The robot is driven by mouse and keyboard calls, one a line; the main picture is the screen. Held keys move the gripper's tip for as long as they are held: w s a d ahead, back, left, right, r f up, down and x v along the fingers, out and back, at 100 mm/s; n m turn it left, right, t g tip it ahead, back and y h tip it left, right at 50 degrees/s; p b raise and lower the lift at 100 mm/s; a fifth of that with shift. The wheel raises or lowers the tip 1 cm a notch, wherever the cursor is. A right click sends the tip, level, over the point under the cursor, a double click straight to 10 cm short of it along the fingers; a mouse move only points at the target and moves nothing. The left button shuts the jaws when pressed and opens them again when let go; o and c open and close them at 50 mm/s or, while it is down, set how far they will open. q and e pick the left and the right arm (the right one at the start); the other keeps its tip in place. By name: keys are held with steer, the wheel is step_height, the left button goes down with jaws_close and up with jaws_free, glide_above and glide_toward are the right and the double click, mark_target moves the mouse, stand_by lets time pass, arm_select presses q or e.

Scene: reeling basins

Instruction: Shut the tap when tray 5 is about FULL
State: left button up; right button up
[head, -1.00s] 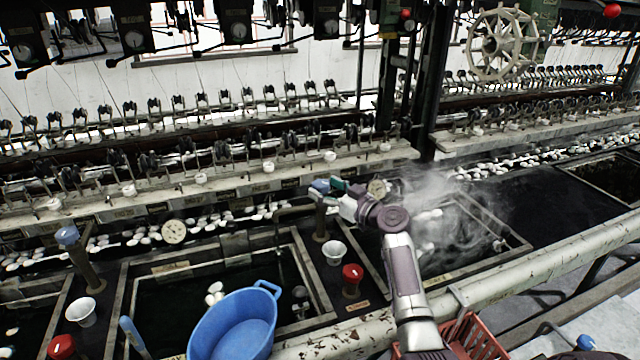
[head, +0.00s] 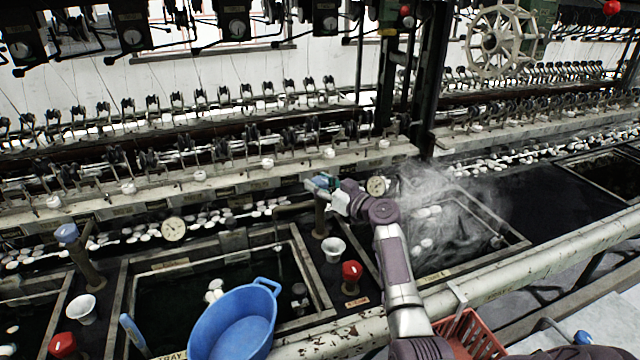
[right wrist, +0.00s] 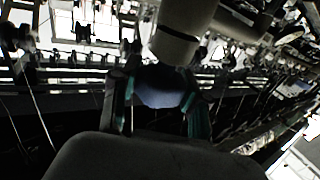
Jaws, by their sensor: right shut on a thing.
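My right gripper (head: 324,185) is shut on the blue tap handle (head: 315,185) at the top of a brown post (head: 320,217). In the right wrist view the blue handle (right wrist: 160,88) shows between the teal fingers (right wrist: 160,100). The tap's thin spout (head: 292,207) curves left over the rim of a tray (head: 305,262) with dark water, where a few white cocoons float. I cannot clearly tell whether water runs from it. The tray's label is only partly readable and its number cannot be made out. My left gripper is not in view.
A blue basin (head: 235,320) covers part of the tray's front. A white cup (head: 334,250) and a red knob (head: 351,272) stand right of it. A steaming basin (head: 515,240) lies to the right, behind my arm. A pale rail (head: 540,262) runs along the front.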

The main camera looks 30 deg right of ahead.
steer(key=shift+h, duration=0.3)
steer(key=shift+m+h, duration=0.3)
steer(key=shift+m, duration=0.1)
steer(key=shift+a+r+m+h+p, duration=0.1)
steer(key=shift+m+h+p, duration=0.6)
steer(key=shift+h, duration=0.4)
steer(key=m+h+p, duration=0.2)
steer(key=h+p, duration=0.1)
steer(key=m+h+p, duration=0.2)
steer(key=h+p, duration=0.1)
steer(key=p, duration=0.1)
steer(key=shift+r+g+p, duration=0.15)
steer(key=shift+g+p, duration=0.15)
steer(key=shift+g, duration=0.1)
steer(key=shift+f+m+g+h+p, duration=0.25)
steer(key=shift+m+g+h+p, duration=0.25)
steer(key=shift+m+h+p, duration=0.7)
steer(key=shift+n, duration=0.3)
steer(key=shift+f, duration=0.1)
steer(key=o, duration=1.2)
steer(key=shift+c, duration=0.2)
